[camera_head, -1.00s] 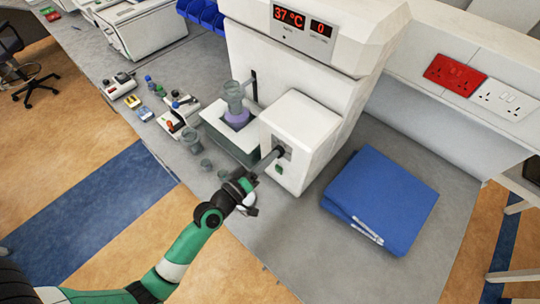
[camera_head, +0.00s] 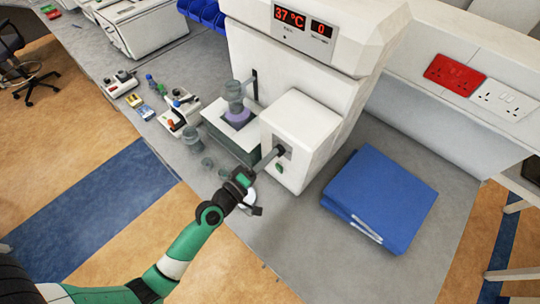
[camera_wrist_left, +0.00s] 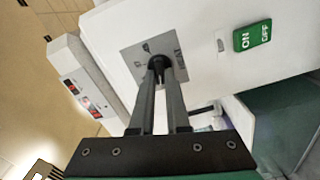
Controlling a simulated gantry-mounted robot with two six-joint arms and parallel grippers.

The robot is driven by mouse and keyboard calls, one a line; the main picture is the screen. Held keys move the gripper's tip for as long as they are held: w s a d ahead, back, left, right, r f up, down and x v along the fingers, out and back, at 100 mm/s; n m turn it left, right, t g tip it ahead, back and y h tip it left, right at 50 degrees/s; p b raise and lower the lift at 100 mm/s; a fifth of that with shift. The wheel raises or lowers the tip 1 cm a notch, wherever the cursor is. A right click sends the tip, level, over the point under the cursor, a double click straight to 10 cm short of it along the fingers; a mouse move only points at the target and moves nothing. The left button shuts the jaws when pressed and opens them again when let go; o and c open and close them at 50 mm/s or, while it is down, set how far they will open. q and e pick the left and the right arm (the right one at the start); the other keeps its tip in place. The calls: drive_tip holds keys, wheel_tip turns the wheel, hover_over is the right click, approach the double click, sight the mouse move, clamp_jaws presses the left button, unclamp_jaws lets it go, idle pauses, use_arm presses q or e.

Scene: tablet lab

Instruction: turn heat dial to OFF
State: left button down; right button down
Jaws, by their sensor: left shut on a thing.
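The heat dial (camera_wrist_left: 158,62) is a small black knob on a grey plate (camera_wrist_left: 141,50) on the front of the white machine (camera_head: 300,125). My left gripper (camera_wrist_left: 161,72) is shut on the dial, with its two long fingers on either side of the knob. In the head view the left gripper (camera_head: 277,152) reaches the dial from the lower left, and its fingertips cover the knob. The markings around the dial are too small to read, so I cannot tell its setting. My right gripper is in no view.
A green ON/OFF switch (camera_wrist_left: 252,36) is beside the dial plate. The machine's displays (camera_head: 289,18) read 37 °C and 0. A blue folder stack (camera_head: 380,195) lies to the right. A grey vessel (camera_head: 235,92) and small cups (camera_head: 193,138) stand left of the dial.

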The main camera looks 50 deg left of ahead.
use_arm(q)
drive_tip(key=c, duration=0.9)
unclamp_jaws()
drive_tip(key=s+d+b, duration=0.1)
drive_tip(key=s+b, duration=0.3)
drive_tip(key=s, duration=0.7)
drive_tip(key=shift+s, duration=0.3)
drive_tip(key=shift+d, duration=0.1)
